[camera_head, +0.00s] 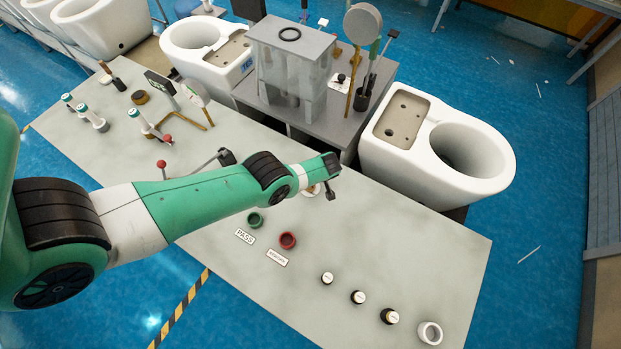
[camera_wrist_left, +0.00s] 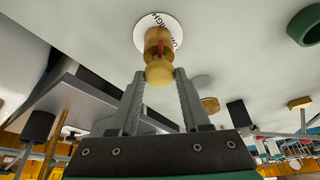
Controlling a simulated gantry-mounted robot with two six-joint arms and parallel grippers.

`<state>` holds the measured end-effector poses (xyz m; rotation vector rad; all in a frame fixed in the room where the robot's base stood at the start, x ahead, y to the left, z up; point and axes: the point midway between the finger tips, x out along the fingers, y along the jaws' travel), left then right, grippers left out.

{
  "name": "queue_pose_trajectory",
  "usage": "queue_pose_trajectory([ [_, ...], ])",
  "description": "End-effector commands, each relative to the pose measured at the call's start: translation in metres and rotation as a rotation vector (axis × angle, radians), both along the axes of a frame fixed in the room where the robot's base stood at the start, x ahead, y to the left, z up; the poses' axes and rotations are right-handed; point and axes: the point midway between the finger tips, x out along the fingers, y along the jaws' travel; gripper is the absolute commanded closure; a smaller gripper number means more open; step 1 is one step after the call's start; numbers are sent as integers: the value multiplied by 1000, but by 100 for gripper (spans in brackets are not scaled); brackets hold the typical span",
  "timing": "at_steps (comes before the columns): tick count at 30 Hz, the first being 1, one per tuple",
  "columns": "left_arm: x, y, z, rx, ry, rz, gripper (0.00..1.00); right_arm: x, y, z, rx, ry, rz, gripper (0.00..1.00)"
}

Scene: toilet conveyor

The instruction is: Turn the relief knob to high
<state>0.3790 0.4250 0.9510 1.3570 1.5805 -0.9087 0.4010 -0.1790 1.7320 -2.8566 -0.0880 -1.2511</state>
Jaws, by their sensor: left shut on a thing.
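The brass relief knob (camera_wrist_left: 159,70) stands out from a round white dial (camera_wrist_left: 145,33) with black lettering, which appears to include HIGH. A red mark shows on the knob's side; I cannot tell exactly which label it points at. My left gripper (camera_wrist_left: 160,76) is shut on the knob, with one finger on each side. In the head view my left arm reaches across the grey panel, and its gripper (camera_head: 331,190) is at the panel's far edge. The dial is mostly hidden behind it there. My right gripper is not in view.
A green ring button (camera_head: 255,220) and a red one (camera_head: 288,240) sit in front of my arm on the panel (camera_head: 400,250). Several small knobs and a white ring (camera_head: 430,333) lie to the right. White toilets (camera_head: 385,160) stand behind. Levers (camera_head: 161,164) stand left.

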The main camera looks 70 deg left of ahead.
Motion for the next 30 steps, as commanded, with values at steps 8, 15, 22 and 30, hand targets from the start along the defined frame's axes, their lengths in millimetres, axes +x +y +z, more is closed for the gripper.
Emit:
queue_pose_trajectory([
  [8, 0, 0, -1, 0, -3, 57, 100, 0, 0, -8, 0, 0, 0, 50],
  [15, 0, 0, -1, 0, -3, 64, 100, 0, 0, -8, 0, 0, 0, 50],
  [22, 0, 0, 0, -1, -2, 63, 39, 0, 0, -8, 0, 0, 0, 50],
  [30, 0, 0, 0, 0, -2, 62, 23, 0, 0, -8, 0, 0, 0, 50],
])
